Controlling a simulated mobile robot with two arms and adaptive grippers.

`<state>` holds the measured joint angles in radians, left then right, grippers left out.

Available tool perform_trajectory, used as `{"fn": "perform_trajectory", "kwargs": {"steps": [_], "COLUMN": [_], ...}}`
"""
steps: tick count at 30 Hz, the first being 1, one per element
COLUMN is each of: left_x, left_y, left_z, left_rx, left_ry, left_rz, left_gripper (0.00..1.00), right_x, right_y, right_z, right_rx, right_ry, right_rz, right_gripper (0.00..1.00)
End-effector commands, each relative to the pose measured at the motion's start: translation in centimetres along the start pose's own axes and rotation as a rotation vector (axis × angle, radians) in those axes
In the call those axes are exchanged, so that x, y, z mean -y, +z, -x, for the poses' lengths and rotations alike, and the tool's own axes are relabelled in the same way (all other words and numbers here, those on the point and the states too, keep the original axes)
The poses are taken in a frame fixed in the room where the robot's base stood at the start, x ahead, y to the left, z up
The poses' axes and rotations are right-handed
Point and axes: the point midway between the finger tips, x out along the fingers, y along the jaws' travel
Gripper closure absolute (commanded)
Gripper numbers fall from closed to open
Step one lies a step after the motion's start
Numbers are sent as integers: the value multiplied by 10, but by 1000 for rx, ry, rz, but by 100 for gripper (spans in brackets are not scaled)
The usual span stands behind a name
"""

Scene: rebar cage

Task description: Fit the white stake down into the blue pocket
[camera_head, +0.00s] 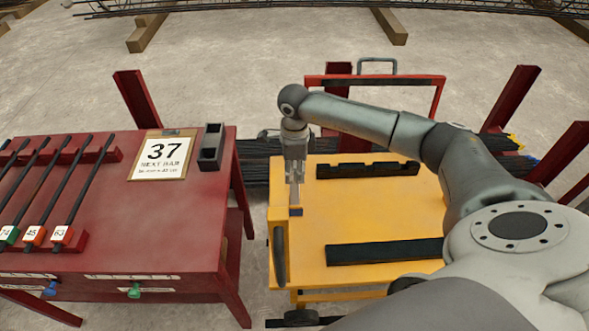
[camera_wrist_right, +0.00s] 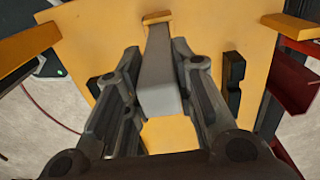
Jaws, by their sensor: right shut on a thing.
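The white stake (camera_wrist_right: 158,85) runs between the two fingers of my right gripper (camera_head: 295,172), which is shut on it; the gripper also shows in the right wrist view (camera_wrist_right: 160,105). In the head view the stake (camera_head: 295,196) hangs about upright below the fingers, over the left side of the yellow cart top. The pocket is not clear in the wrist view. My left gripper is not in view.
The yellow cart top (camera_head: 400,208) carries a black notched rack (camera_head: 367,170) and a dark flat bar (camera_head: 384,251). A red table (camera_head: 120,215) with black rods, a "37" card (camera_head: 161,155) and a black box (camera_head: 211,147) stands at left. Red posts stand around the cart.

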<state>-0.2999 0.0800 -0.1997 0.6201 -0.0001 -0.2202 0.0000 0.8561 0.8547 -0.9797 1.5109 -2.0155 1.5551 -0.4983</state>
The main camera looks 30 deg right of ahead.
Motion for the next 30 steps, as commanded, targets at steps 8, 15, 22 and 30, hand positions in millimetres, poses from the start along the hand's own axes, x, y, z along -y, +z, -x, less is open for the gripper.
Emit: {"fn": "perform_trajectory", "kwargs": {"steps": [8,15,22,30], "left_x": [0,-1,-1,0], "left_y": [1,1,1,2], "left_z": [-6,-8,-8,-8], "left_rx": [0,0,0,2], "left_ry": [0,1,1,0], "left_rz": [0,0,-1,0], "left_gripper": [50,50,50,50], "right_x": [0,0,0,0], "right_y": [0,0,0,0], "right_z": [-7,-9,-10,-6], "right_rx": [1,1,1,0], "right_ry": [-1,-1,-1,0], "right_rz": [0,0,0,0], "right_gripper": [100,65,50,50]}}
